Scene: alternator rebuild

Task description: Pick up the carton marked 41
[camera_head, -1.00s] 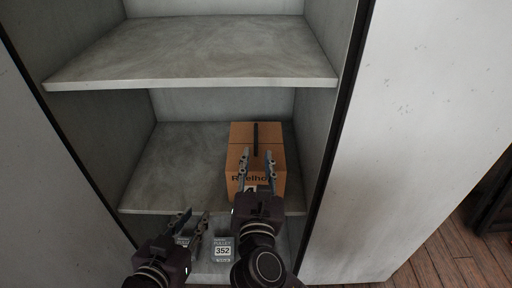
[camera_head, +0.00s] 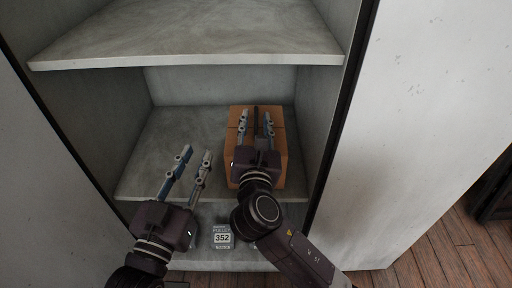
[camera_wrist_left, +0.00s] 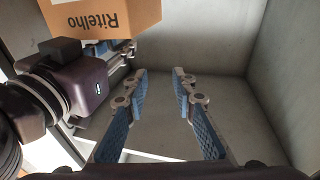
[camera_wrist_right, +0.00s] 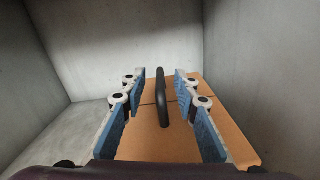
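A brown carton (camera_head: 279,138) with a dark handle on its top stands on the middle shelf, toward the right wall. Its front print is mostly hidden by my right arm in the head view. The left wrist view shows the carton (camera_wrist_left: 100,18) with the print "Ritelho"; no 41 is legible. My right gripper (camera_head: 256,118) is open over the carton. In the right wrist view the black handle (camera_wrist_right: 162,97) stands between its fingers, apart from both. My left gripper (camera_head: 197,154) is open and empty, left of the carton at the shelf front.
The middle shelf (camera_head: 165,135) is bare left of the carton. An upper shelf (camera_head: 190,45) overhangs it. A small box marked 352 (camera_head: 222,237) sits on the lower shelf. Cabinet walls bound both sides.

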